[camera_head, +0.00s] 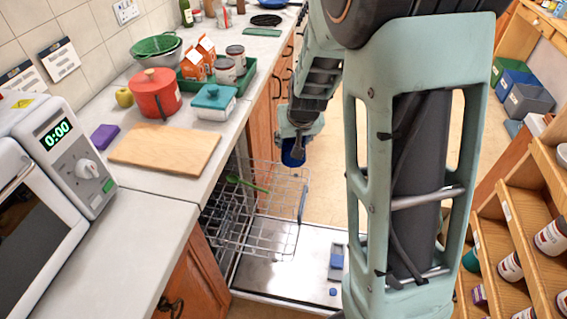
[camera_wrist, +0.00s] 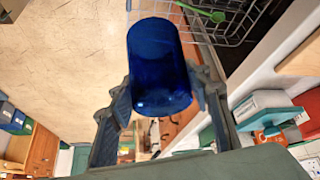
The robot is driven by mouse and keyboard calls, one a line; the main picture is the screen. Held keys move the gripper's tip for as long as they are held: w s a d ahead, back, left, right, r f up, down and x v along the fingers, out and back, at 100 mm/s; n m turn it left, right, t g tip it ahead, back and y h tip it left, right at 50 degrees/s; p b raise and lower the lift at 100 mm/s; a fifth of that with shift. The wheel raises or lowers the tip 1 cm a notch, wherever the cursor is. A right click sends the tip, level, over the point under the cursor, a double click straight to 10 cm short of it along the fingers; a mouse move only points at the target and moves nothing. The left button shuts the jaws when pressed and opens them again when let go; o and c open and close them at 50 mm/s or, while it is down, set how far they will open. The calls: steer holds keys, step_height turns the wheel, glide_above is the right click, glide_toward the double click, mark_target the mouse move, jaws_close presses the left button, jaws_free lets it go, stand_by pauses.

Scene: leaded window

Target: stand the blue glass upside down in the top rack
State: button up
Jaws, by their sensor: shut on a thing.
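The blue glass (camera_head: 293,157) hangs below my gripper (camera_head: 296,136) in the head view, just past the far right corner of the pulled-out rack. In the wrist view the glass (camera_wrist: 158,65) sits between the two fingers of my gripper (camera_wrist: 160,95), which are shut on its sides. I cannot tell for sure which end of the glass is its mouth. The wire top rack (camera_head: 272,222) is pulled out of the dishwasher above the lowered door. Its corner also shows in the wrist view (camera_wrist: 235,25), beside the glass and apart from it.
A green spoon (camera_head: 246,184) lies in the rack. The open dishwasher door (camera_head: 285,270) lies flat beneath. The counter holds a cutting board (camera_head: 167,149), a red pot (camera_head: 155,93) and a lidded box (camera_head: 213,102). A shelf unit (camera_head: 510,220) stands at right. The floor beyond the rack is clear.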

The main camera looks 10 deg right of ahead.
steer(key=shift+s+a+f+b+x, duration=0.2)
steer(key=shift+s+f+b+x, duration=0.6)
steer(key=shift+b+x, duration=3.2)
steer(key=shift+s+a+f+b+x, duration=0.3)
steer(key=shift+s+b+x, duration=1.25)
steer(key=shift+x, duration=4.55)
steer(key=shift+s+a+f+b+x, duration=0.1)
steer(key=shift+s+f+b+x, duration=0.5)
steer(key=shift+b+x, duration=3.6)
steer(key=shift+s+p+x, duration=0.15)
steer(key=shift+x, duration=0.6)
steer(key=shift+s+p+x, duration=0.15)
steer(key=shift+x, duration=0.55)
steer(key=o, duration=1.5)
steer(key=shift+f, duration=0.1)
